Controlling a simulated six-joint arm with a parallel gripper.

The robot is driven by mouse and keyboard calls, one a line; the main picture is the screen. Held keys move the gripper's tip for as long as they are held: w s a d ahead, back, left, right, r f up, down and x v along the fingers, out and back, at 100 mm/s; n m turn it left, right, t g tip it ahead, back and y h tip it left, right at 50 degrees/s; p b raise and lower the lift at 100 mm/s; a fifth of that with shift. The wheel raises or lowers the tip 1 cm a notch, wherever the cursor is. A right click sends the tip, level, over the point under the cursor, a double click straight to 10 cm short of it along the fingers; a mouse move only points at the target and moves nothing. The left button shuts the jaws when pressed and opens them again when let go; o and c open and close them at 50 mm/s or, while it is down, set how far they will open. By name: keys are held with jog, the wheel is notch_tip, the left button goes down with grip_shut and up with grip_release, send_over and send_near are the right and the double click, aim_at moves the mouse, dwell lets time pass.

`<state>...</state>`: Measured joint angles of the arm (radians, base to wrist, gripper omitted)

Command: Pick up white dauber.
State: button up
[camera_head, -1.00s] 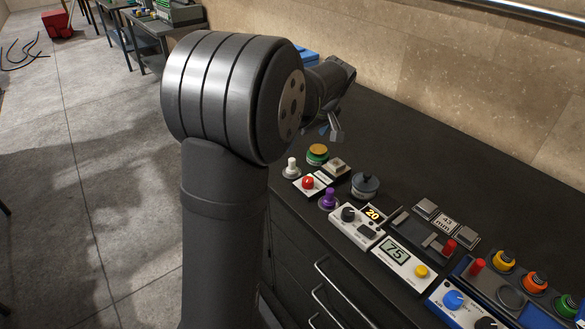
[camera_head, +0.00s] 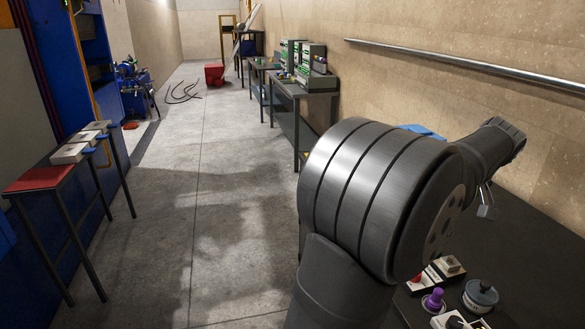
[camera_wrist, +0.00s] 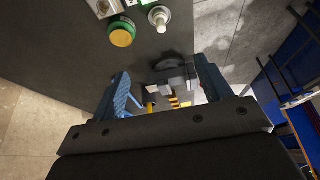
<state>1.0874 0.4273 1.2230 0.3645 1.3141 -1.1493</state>
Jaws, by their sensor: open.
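The white dauber (camera_wrist: 158,17) stands upright on a dark tabletop in the wrist view, near the top edge of the picture. It has a pale round top on a round base. My gripper (camera_wrist: 165,82) is open and empty, its two fingers spread; the dauber lies beyond the fingertips, apart from them. In the head view my gripper (camera_head: 487,205) hangs above the dark bench at the right. There the white dauber does not show; my arm covers part of the bench.
A green jar with an orange top (camera_wrist: 121,34) stands left of the dauber. In the head view, a purple dauber (camera_head: 433,301), a dark lidded pot (camera_head: 480,296) and a button box (camera_head: 436,272) crowd the bench's near end. A wall (camera_head: 450,90) runs behind.

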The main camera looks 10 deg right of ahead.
jog(key=c, duration=0.5)
jog(key=shift+o, duration=0.2)
jog(key=w+a+f+m+g+h, duration=0.1)
jog(key=w+a+f+m+h, duration=0.2)
jog(key=w+a+f+m, duration=0.45)
jog(key=shift+m, duration=0.75)
jog(key=d+f, duration=0.2)
jog(key=f, duration=0.1)
jog(key=w+d+f, duration=0.1)
jog(key=f, duration=0.1)
jog(key=w+d+f, duration=0.1)
jog(key=d+f, duration=0.1)
jog(key=f, duration=0.1)
jog(key=shift+d+f, duration=0.3)
jog(key=shift+d, duration=0.05)
jog(key=shift+s+d+x, duration=0.1)
jog(key=shift+s+x, duration=0.1)
jog(key=shift+x, duration=1.05)
jog(key=shift+s+d+x, duration=0.1)
jog(key=shift+s+x, duration=0.1)
jog(key=shift+x, duration=1.1)
